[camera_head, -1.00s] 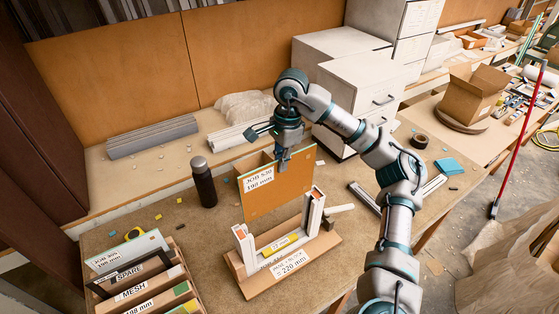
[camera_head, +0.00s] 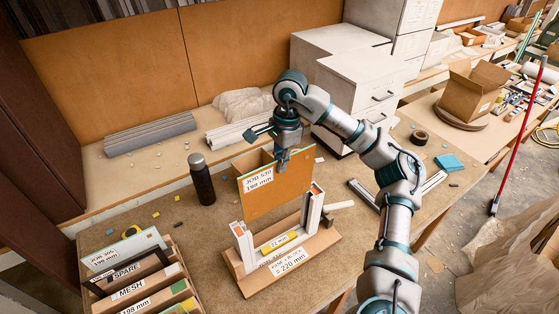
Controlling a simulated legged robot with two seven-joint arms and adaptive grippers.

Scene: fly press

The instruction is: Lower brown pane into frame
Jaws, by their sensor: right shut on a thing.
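The brown pane (camera_head: 279,192) with a white label reading JOB 530, 198 mm hangs upright in my right gripper (camera_head: 283,164). The gripper is shut on its top edge. The white U-shaped frame (camera_head: 279,241) stands in a wooden base (camera_head: 303,265) on the table, with a yellow label on its bottom rail and a 220 mm label in front. The pane shows above and between the two uprights, its lower edge above the bottom rail. I cannot tell whether its side edges sit in the frame's slots. My left gripper is not in view.
A rack (camera_head: 145,283) with panes labelled SPARE and MESH stands at the front left. A dark bottle (camera_head: 202,180) stands left of the pane. A mallet (camera_head: 338,206) lies right of the frame. White drawer cabinets (camera_head: 358,95) stand behind my right arm.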

